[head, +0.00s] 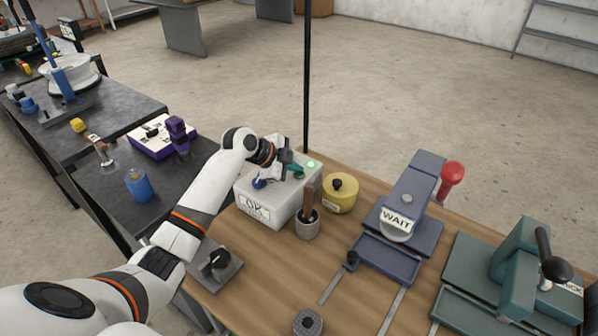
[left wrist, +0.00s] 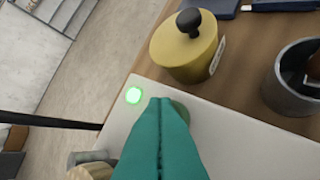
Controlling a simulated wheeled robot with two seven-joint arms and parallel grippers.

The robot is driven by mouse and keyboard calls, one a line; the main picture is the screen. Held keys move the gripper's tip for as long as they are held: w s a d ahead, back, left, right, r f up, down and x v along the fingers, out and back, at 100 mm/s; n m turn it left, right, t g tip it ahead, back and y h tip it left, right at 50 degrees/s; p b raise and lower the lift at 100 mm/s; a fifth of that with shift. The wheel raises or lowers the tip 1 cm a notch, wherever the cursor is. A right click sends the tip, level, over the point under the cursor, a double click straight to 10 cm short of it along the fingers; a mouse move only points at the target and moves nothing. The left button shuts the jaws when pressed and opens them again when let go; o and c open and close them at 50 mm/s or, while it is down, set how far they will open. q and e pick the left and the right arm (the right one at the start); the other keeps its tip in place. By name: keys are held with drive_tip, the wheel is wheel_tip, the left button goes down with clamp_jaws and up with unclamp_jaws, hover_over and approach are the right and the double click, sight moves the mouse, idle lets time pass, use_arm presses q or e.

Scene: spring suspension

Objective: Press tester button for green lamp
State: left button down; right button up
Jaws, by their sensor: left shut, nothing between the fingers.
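The tester is a pale grey box (head: 248,192) with an "OK" label on its front, near the table's far left corner. A green lamp (head: 312,163) glows on its top; it also glows in the left wrist view (left wrist: 133,95). My left gripper (head: 296,171) is over the box top, its teal fingers shut with nothing between them. In the left wrist view the fingertips (left wrist: 161,104) are at a round greenish button (left wrist: 181,108) beside the lamp, mostly hidden behind them. I cannot tell whether they touch it. My right gripper is not in view.
A yellow lidded pot (head: 341,195) and a grey cup (head: 307,227) with a brown handle stand close right of the box. A blue press (head: 405,210) marked "WAIT" and a green press (head: 515,275) stand further right. A dark post (head: 307,80) rises behind.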

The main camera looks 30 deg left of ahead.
sight(295, 176)
use_arm(q)
drive_tip(key=shift+r+p, duration=0.75)
drive_tip(key=shift+r, duration=0.15)
wheel_tip(295, 176, up, 5)
drive_tip(key=p, duration=0.4)
drive_tip(key=shift+f, duration=0.1)
idle(0.6)
